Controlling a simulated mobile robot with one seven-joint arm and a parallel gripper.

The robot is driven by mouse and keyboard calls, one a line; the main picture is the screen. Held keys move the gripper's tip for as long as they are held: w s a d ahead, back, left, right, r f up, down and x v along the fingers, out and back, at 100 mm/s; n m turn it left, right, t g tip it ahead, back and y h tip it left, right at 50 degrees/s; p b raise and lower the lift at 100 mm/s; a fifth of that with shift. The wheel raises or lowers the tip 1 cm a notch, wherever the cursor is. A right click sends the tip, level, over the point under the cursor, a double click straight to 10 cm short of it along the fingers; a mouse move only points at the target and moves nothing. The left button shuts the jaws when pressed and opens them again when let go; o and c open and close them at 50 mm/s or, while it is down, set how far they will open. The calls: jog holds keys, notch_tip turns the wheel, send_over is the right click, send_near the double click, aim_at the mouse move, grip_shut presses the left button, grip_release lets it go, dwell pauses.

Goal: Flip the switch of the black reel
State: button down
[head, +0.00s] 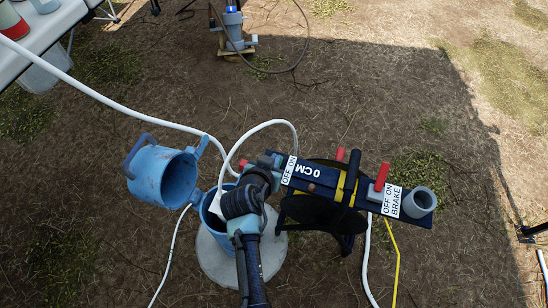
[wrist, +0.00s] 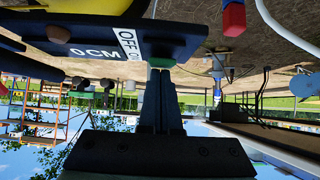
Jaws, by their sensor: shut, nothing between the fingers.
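The black reel (head: 318,205) stands in the middle of the head view, with a dark top panel (head: 318,183) marked "0CM". One "OFF ON" label (head: 289,170) is at the panel's left end; an "OFF ON BRAKE" label (head: 391,201) is at its right, beside a red lever (head: 381,177). A small red switch tip (head: 243,164) shows left of the panel and appears as a red-and-blue piece (wrist: 233,18) in the wrist view. My gripper (wrist: 161,80) is shut and empty, its tips close to a green round part (wrist: 161,63) under the panel's end; contact is unclear.
A tilted blue bucket (head: 160,175) and a second blue container on a round grey base (head: 212,258) stand left of the reel. White hoses (head: 130,108) loop around them. A white table (head: 45,30) is at upper left. Bare ground is open at right.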

jog(key=shift+w, duration=0.1)
jog(key=shift+w+d+r, duration=0.2)
jog(key=shift+w+d, duration=0.1)
jog(key=shift+w, duration=0.3)
jog(key=shift+r, duration=0.15)
jog(key=shift+w+r+p, duration=0.1)
jog(key=shift+r+p, duration=0.2)
jog(key=shift+p, duration=0.05)
jog(key=r+p, duration=0.3)
jog(key=r, duration=0.1)
jog(key=shift+w+d, duration=0.15)
jog(key=shift+w, duration=0.15)
jog(key=w+r+p+v, duration=0.1)
jog(key=p+v, duration=0.3)
jog(key=v, duration=0.5)
jog(key=shift+r, duration=0.4)
jog(key=shift+w+d, duration=0.15)
jog(key=shift+d, duration=0.05)
